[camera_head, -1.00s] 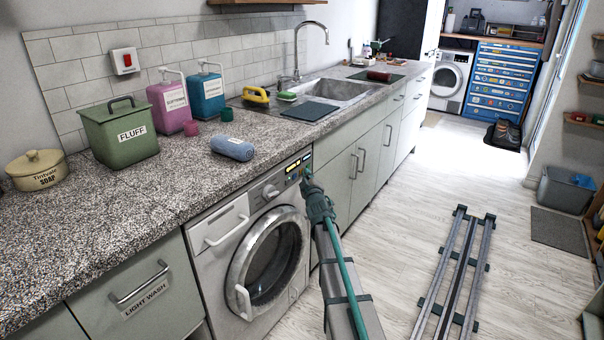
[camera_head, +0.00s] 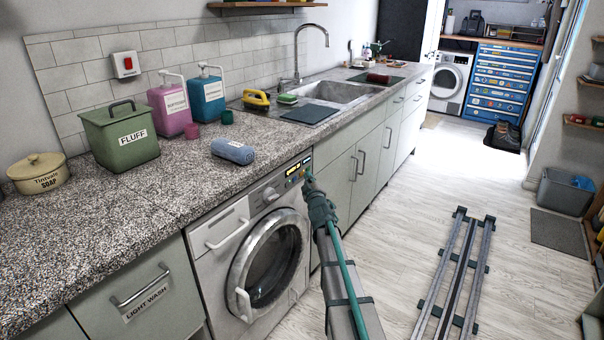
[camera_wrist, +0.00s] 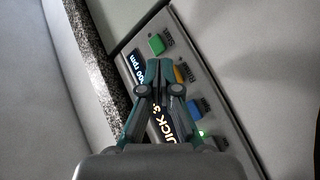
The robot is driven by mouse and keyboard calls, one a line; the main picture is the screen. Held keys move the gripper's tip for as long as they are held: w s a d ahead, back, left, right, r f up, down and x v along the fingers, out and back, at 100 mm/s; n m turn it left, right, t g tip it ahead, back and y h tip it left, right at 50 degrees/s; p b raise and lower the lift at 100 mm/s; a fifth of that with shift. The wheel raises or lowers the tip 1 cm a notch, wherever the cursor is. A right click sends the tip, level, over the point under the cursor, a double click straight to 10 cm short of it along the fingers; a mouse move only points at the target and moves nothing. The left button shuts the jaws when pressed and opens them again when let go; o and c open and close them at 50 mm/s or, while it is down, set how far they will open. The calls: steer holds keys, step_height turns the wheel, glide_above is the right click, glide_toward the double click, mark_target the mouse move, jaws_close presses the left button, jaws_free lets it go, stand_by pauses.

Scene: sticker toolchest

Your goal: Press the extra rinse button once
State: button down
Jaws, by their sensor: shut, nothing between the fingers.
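The washing machine (camera_head: 205,262) stands under the counter in the head view, its control panel (camera_head: 270,193) at the top right of its front. My gripper (camera_head: 307,177) is shut and empty at the panel's right end. In the wrist view my shut fingertips (camera_wrist: 158,64) lie over the panel, between the lit display (camera_wrist: 138,63) and the buttons. A green button (camera_wrist: 157,44) is just beyond the tips, an orange button (camera_wrist: 180,74) just right of them and a blue button (camera_wrist: 194,108) lower right. The button labels are too small to read. I cannot tell whether the tips touch anything.
The speckled counter edge (camera_wrist: 92,50) runs along the panel's left in the wrist view. The floor (camera_head: 400,230) right of the cabinets is clear up to the rails (camera_head: 455,270).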

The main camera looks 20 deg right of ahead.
steer(key=shift+s+d, duration=0.15)
steer(key=shift+s, duration=0.05)
stand_by(0.3)
steer(key=s+d+p, duration=0.1)
steer(key=s+p, duration=0.1)
steer(key=s+d+p, duration=0.1)
steer(key=s+p, duration=0.1)
steer(key=shift+d+p, duration=0.3)
steer(key=shift+d, duration=0.1)
stand_by(0.6)
